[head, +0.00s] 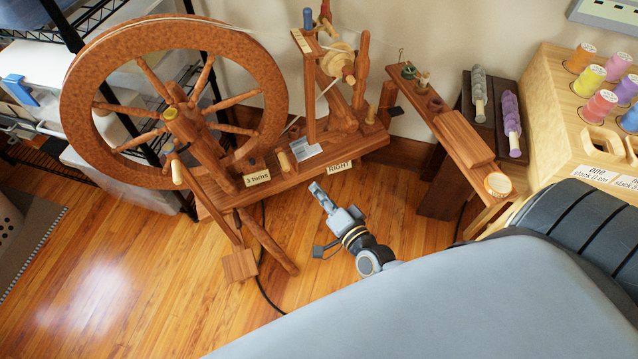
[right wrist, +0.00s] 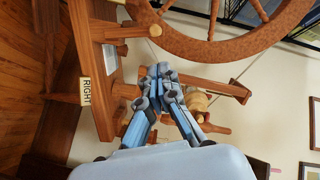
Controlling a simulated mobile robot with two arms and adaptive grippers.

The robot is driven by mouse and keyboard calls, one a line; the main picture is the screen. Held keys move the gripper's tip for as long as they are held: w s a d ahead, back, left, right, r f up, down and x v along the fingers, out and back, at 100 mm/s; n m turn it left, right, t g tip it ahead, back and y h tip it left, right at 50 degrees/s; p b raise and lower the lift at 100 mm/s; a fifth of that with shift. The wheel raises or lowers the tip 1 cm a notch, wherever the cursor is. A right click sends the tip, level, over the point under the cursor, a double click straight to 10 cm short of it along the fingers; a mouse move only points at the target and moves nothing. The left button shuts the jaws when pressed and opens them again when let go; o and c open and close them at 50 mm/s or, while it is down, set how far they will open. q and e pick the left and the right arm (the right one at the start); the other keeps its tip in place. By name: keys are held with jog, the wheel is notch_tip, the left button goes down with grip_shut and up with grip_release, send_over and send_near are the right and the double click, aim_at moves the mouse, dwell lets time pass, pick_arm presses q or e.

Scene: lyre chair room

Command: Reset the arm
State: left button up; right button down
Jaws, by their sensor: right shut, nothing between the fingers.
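My right gripper (head: 318,190) is in the middle of the head view, in front of the spinning wheel's base (head: 290,180), just below the "RIGHT" label (head: 340,166). Its fingers are closed together with nothing between them. It also shows in the right wrist view (right wrist: 160,72), fingers together, with parts of the spinning wheel behind it. I cannot tell whether it touches the wheel's frame. My right arm reaches in from below, partly hidden by my own grey body. My left gripper is not in view.
A large wooden spinning wheel (head: 112,62) stands at the left. A narrow wooden bench (head: 455,135), two yarn rolls (head: 479,95) and a thread-spool rack (head: 562,125) are at the right. A black wire shelf (head: 66,27) is behind. Wooden floor (head: 120,270) is open at lower left.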

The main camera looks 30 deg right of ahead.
dwell(0.4)
